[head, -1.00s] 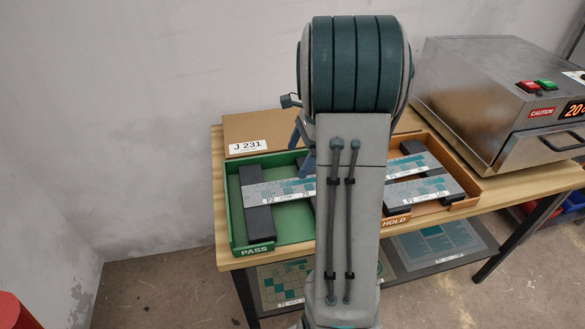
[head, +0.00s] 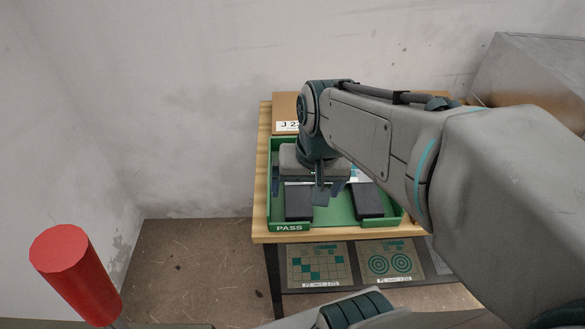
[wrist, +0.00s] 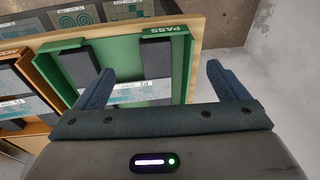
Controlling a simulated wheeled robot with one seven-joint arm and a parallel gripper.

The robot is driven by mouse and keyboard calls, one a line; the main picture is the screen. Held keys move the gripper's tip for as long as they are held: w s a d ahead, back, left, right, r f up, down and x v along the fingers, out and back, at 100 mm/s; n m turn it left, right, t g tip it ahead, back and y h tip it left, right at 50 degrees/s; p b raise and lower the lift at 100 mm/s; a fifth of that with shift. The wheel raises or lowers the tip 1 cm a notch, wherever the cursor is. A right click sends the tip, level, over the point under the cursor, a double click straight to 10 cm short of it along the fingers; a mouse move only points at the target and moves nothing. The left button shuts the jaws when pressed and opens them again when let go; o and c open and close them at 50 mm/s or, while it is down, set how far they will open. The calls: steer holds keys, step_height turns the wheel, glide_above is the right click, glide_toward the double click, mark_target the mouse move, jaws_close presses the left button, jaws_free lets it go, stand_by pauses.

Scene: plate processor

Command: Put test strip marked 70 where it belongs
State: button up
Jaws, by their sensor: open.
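The green PASS tray (head: 290,228) is on the table with two black rests inside. A grey and teal test strip (wrist: 150,90) lies across these rests in the wrist view. In the head view it is mostly hidden behind my arm and gripper, and its number is too small to read now. My gripper (head: 309,184) is open and empty above the tray's back part. In the wrist view the jaws (wrist: 160,70) are apart, with the left finger overlapping the strip and one strip end between the fingers. I cannot tell the height gap.
The orange HOLD tray (wrist: 43,76), holding strips (wrist: 12,106), is beside the green tray. A brown box (head: 284,103) marked J 23 stands behind. A metal machine (head: 535,75) is at right, a red cylinder (head: 75,275) at front left. Panels (head: 319,265) lie on the lower shelf.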

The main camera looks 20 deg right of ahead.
steer(key=s+n, duration=0.1)
steer(key=n, duration=0.1)
steer(key=s+a+n, duration=0.1)
steer(key=shift+s+f+t+h, duration=0.3)
stand_by(1.1)
